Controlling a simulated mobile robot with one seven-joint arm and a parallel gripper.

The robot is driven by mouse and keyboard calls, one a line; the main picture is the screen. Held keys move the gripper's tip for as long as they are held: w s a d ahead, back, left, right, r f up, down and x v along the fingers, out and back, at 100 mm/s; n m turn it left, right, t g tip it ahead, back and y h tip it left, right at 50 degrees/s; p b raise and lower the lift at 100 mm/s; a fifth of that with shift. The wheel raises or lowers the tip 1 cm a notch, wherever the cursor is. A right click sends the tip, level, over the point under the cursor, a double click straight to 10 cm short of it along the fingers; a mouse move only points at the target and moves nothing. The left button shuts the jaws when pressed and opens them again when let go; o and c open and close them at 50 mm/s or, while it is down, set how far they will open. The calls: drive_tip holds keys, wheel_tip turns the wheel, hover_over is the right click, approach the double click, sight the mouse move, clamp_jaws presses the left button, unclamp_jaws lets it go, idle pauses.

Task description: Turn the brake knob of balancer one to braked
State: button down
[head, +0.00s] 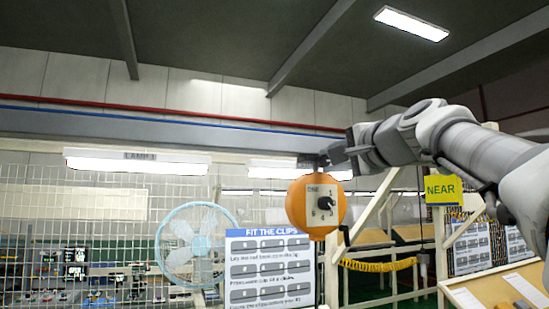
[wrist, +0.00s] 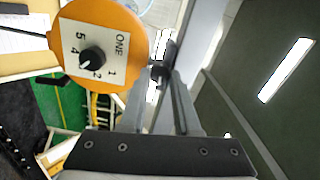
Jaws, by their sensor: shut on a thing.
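Balancer one (head: 298,208) is a round orange body marked ONE, hanging near the middle of the head view. It also fills the upper left of the wrist view (wrist: 130,35), turned on its side. A black knob (wrist: 93,58) sits on its white numbered face plate (wrist: 110,70); this knob also shows in the head view (head: 325,202). My gripper (head: 328,160) is at the balancer's top. In the wrist view its fingers (wrist: 160,74) close on a small dark piece at the balancer's edge. I cannot tell whether that piece is the brake knob. The gripper is clear of the black face knob.
A blue fan (head: 190,245) and a FIT THE CLIPS board (head: 270,270) stand at lower left and below. A lamp (head: 135,162) hangs at left. A yellow NEAR sign (head: 443,190) and a rack frame are at right. Beams and a ceiling light (head: 412,24) are overhead.

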drive_tip(key=shift+m, duration=0.8)
drive_tip(key=c, duration=0.6)
unclamp_jaws()
drive_tip(key=shift+c, duration=0.2)
drive_tip(key=shift+s, duration=0.1)
drive_tip(key=b+v, duration=0.4)
drive_tip(key=v, duration=1.3)
drive_tip(key=shift+s, duration=0.1)
